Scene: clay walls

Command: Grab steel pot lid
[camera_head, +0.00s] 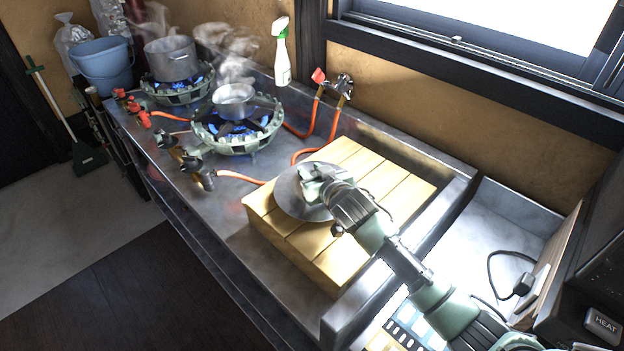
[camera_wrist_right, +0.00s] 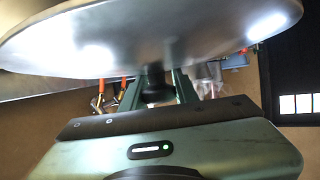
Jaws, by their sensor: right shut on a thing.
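The steel pot lid (camera_head: 287,197) is a round grey disc. In the head view it shows over the left part of a slatted wooden box; I cannot tell if it touches the slats. My right gripper (camera_head: 314,180) reaches over the lid from the lower right and hides part of it. In the right wrist view the lid (camera_wrist_right: 150,35) fills the top, with its dark knob (camera_wrist_right: 155,76) between the fingers of my right gripper (camera_wrist_right: 156,90), shut on it. My left gripper is in neither view.
The wooden box (camera_head: 395,190) sits on the steel counter (camera_head: 205,225). Two lit burners stand at the back left, with a steaming large pot (camera_head: 170,60) and a small pot (camera_head: 233,100). Orange hoses (camera_head: 240,178) run near the box. A sink (camera_head: 500,230) is at the right.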

